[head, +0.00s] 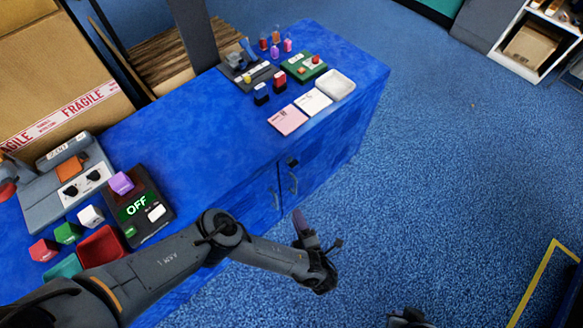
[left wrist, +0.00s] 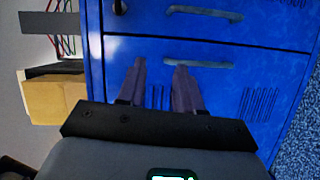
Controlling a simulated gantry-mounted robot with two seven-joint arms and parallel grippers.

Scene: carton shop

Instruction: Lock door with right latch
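The blue cabinet has a left door (head: 262,204) and a right door (head: 318,165), both flush with the front. Each has a grey upright handle beside the seam: the left handle (head: 276,199) and the right handle (head: 293,183). A small black latch (head: 292,161) sits high on the right door near the seam. It also shows at the upper left of the left wrist view (left wrist: 121,7), partly cut off. My left gripper (head: 299,221) is open and empty in front of the doors; its fingers (left wrist: 160,66) point toward the left door. My right gripper (head: 408,318) barely shows at the bottom edge.
The blue floor (head: 450,180) right of the cabinet is clear.

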